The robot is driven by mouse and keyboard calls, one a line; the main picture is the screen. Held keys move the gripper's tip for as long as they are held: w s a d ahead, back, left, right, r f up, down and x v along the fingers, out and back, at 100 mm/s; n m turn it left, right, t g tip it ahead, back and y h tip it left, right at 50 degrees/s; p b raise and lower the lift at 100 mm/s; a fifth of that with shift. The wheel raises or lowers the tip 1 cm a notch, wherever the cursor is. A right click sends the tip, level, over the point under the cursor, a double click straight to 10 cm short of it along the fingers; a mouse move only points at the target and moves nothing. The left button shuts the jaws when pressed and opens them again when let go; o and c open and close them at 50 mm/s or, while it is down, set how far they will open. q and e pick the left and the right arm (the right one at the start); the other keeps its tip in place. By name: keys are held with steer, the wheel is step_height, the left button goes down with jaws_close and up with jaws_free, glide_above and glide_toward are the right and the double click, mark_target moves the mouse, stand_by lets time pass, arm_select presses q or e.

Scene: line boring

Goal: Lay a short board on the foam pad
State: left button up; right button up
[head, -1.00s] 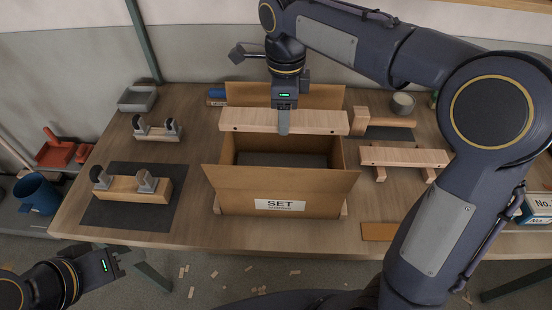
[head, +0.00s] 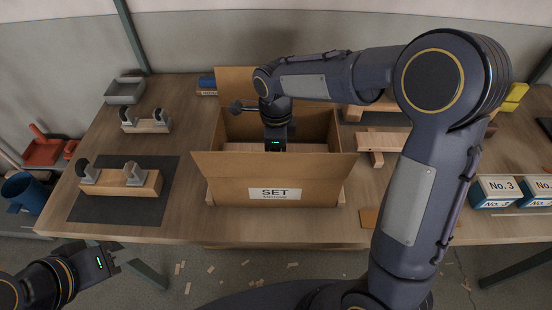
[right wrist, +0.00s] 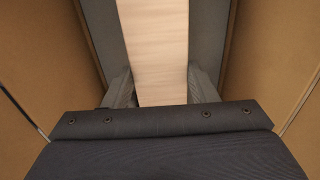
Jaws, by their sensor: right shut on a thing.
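My right gripper (head: 275,146) reaches down into the open carton (head: 273,170), marked SET. It is shut on a pale wooden board (head: 243,147), which lies crosswise inside the carton, below the rim. The right wrist view shows the board (right wrist: 156,50) between the two fingers. A grey surface, which looks like the foam pad (right wrist: 206,35), shows on both sides of the board. I cannot tell whether the board touches it. The carton's front wall hides the lower part in the head view. My left gripper (head: 112,260) is empty and looks open, in front of the table at lower left.
Brown carton walls (right wrist: 270,60) stand close on both sides of my right gripper. A dark mat (head: 95,208) with a clamped wooden block (head: 120,183) lies left of the carton. Another board (head: 383,139) rests on supports to the right. Boxes marked No. 3 (head: 497,190) stand farther right.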

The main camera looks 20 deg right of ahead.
steer(key=shift+f, duration=2.3)
steer(key=o, duration=0.6)
steer(key=shift+f, duration=0.2)
steer(key=o, duration=0.5)
steer(key=shift+r, duration=0.1)
steer(key=shift+c, duration=0.2)
